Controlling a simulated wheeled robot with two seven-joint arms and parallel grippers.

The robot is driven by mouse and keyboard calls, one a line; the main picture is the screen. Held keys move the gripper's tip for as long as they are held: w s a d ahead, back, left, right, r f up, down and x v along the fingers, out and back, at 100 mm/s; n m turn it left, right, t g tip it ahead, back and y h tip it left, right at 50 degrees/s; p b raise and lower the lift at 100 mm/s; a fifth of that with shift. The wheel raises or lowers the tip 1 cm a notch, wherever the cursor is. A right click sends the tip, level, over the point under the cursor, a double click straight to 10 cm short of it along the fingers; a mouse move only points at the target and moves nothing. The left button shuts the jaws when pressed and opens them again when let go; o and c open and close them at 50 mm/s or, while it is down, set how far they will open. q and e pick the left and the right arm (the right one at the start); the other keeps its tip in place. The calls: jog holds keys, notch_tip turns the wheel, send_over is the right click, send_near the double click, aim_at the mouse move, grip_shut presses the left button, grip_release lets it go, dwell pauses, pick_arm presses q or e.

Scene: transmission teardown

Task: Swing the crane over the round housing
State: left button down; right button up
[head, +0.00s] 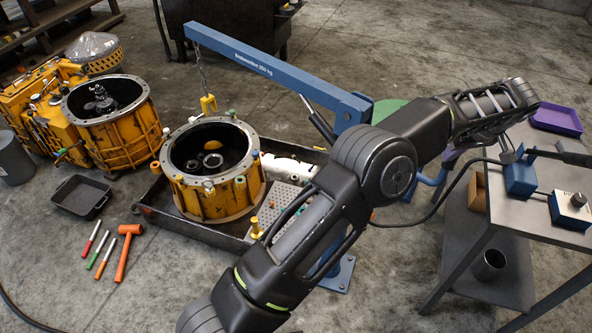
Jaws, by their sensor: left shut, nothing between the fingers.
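The blue crane boom (270,65) reaches from its post near the middle toward the upper left. A chain hangs from its tip with a yellow hook (208,104) at the end. In the picture the hook appears just above the far rim of the round yellow housing (215,195); its exact height and depth are unclear. The housing is open-topped, with parts inside. My left arm crosses the centre and hides part of the crane post. My left gripper (508,153) is at the right by the workbench, small and partly hidden, shut and empty, away from the crane.
The housing stands in a dark tray (165,215) beside a perforated plate (280,203). A second yellow housing (115,130) stands left. Hammer (127,250) and several hand tools lie on the floor. The workbench (540,205) holds a blue device (520,180) and a purple tray (557,119).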

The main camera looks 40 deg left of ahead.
pick_arm(q)
jog(key=shift+w+p, duration=0.4)
jog(key=shift+w, duration=0.8)
jog(key=shift+d, duration=0.1)
dwell(0.4)
